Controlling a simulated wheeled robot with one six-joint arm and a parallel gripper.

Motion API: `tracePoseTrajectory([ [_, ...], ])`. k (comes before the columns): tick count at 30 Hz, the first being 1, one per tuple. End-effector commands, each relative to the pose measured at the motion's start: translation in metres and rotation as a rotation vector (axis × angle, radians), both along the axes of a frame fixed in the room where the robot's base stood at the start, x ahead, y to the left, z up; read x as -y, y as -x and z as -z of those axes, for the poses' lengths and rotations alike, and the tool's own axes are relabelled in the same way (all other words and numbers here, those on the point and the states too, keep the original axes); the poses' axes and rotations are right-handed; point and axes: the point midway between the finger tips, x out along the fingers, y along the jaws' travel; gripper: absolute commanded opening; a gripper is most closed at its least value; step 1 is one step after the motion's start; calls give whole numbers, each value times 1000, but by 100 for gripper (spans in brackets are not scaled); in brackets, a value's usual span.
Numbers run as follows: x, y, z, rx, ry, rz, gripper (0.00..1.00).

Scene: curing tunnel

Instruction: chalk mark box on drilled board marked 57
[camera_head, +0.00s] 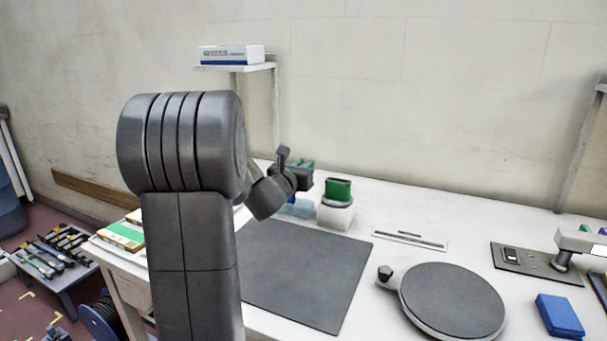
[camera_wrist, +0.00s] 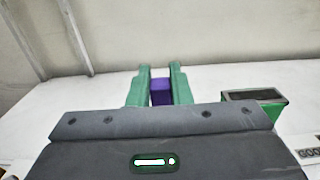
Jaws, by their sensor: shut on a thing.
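My gripper (camera_wrist: 159,75) shows its two green fingers in the wrist view, shut on a small purple piece (camera_wrist: 161,93). I cannot tell whether the piece is the chalk. In the head view my gripper (camera_head: 305,165) is at the back left of the white bench, above a light blue thing, and the purple piece is hidden there. A dark plate (camera_head: 512,269) with small fittings lies at the right of the bench. I cannot tell whether it is the drilled board, and no 57 or chalk box can be read.
A green block with a dark top (camera_head: 338,189) sits on a white holder (camera_head: 335,216) beside my gripper. A dark mat (camera_head: 305,275), a round dark turntable (camera_head: 452,300) and a blue block (camera_head: 559,316) lie in front. A wall shelf (camera_head: 240,68) holds a box.

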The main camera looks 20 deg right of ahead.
Motion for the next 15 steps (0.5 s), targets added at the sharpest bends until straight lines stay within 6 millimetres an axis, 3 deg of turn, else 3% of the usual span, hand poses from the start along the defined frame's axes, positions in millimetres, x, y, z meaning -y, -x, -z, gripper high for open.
tracePoseTrajectory([
  [15,0,0,42,-1,0,0,0],
])
